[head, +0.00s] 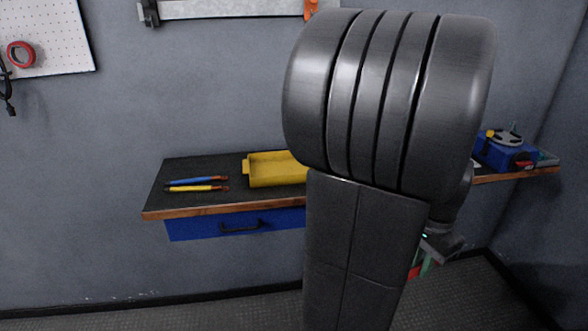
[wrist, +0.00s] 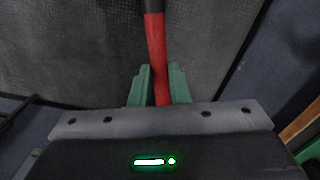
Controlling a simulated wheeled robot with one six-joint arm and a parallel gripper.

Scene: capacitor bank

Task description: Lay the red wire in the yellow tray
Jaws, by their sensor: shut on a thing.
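The red wire (wrist: 156,50) is a thick red length with a black end at the top of the wrist view. It stands between the green fingers of my gripper (wrist: 160,85), which are shut on it. In the head view my gripper (head: 425,264) is low at the right, below bench height, with a bit of red showing beside it. The yellow tray (head: 275,181) sits on the workbench. My arm hides the tray's right end. The gripper and wire are well apart from the tray, to its right and lower.
The dark workbench (head: 190,202) has a wooden edge and a blue drawer (head: 195,230) below. A blue wire (head: 195,181) and a yellow wire (head: 197,188) lie left of the tray. A blue tool case (head: 503,154) stands at the far right. My arm blocks the middle.

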